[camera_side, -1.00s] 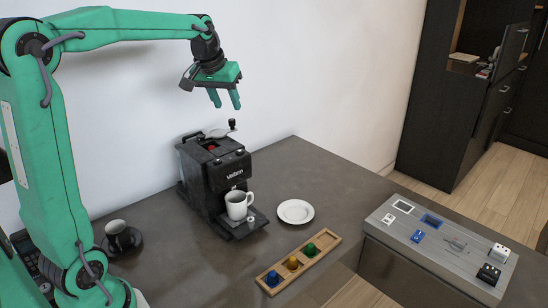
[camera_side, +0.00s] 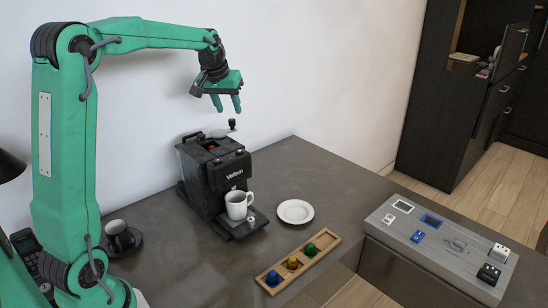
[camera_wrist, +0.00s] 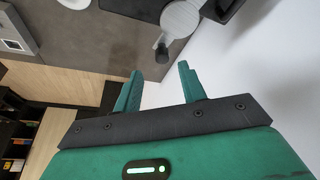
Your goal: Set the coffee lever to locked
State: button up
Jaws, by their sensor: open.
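The coffee machine (camera_side: 214,170) is a black box standing on the dark counter near the white wall. Its coffee lever (camera_side: 218,133) is a grey arm on top, with an upright black knob (camera_side: 232,124) at its right end. A white mug (camera_side: 238,204) stands on the machine's front tray. My gripper (camera_side: 228,108) points down just above the knob, open and empty, with a small gap between. In the wrist view, the knob (camera_wrist: 161,53) and the round grey lever part (camera_wrist: 180,19) show just beyond the spread fingertips (camera_wrist: 160,69).
A white saucer (camera_side: 281,213) lies right of the machine. A wooden tray (camera_side: 322,244) holds blue, yellow and green knobs in front. A grey control panel (camera_side: 452,258) is at right. The wall is close behind my gripper.

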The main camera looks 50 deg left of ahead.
aim_at(232, 120)
jog(key=shift+x, duration=2.35)
jog(key=shift+a, duration=0.1)
grip_shut()
